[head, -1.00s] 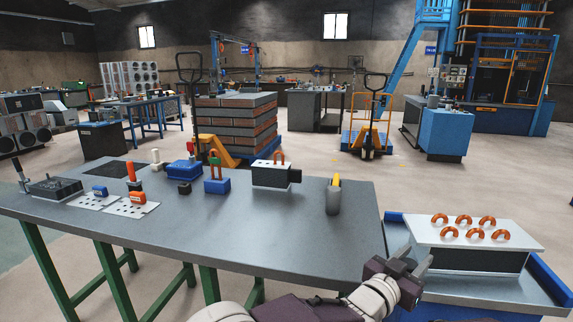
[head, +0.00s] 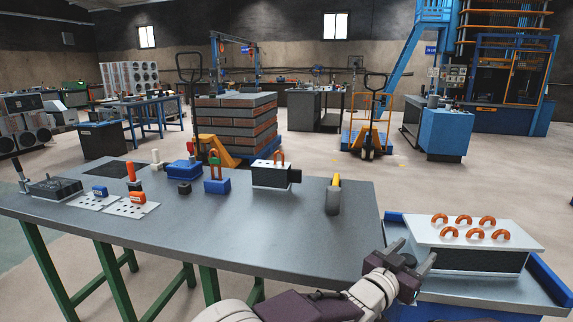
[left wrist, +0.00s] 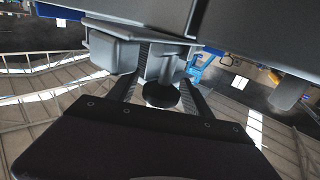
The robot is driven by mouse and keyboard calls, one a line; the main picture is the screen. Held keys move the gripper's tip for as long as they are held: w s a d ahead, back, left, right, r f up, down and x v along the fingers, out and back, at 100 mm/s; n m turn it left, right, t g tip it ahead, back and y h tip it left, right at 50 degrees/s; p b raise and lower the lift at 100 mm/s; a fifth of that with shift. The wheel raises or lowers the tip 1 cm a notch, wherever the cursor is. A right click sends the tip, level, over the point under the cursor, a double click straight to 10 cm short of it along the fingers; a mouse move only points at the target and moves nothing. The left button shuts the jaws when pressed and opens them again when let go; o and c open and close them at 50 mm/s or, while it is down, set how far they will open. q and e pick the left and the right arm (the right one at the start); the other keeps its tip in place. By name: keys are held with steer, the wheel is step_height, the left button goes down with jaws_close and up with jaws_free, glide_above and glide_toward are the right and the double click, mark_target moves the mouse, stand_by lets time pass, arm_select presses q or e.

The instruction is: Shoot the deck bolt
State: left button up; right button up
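I cannot make out a part that is clearly the deck bolt in either view. A blue-edged cart (head: 548,277) stands at the right and carries a pale-topped block (head: 425,232) with several copper U-bends (head: 463,219). My left gripper (head: 415,252) is in front of the block's left side, near the bench's right end. My right gripper is in neither view.
A pallet truck (head: 369,140) stands beyond.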

arm_select(q)
steer(key=shift+s+a+f+b, duration=0.15)
steer(key=shift+s+a+b, duration=0.25)
steer(key=shift+a+b, duration=0.1)
steer(key=b+v, duration=0.1)
steer(key=v, duration=0.2)
steer(key=shift+s+a+b, duration=0.1)
steer(key=shift+s+b, duration=0.05)
steer(key=shift+b, duration=0.25)
steer(key=shift+b+v, duration=0.4)
steer(key=shift+v, duration=0.8)
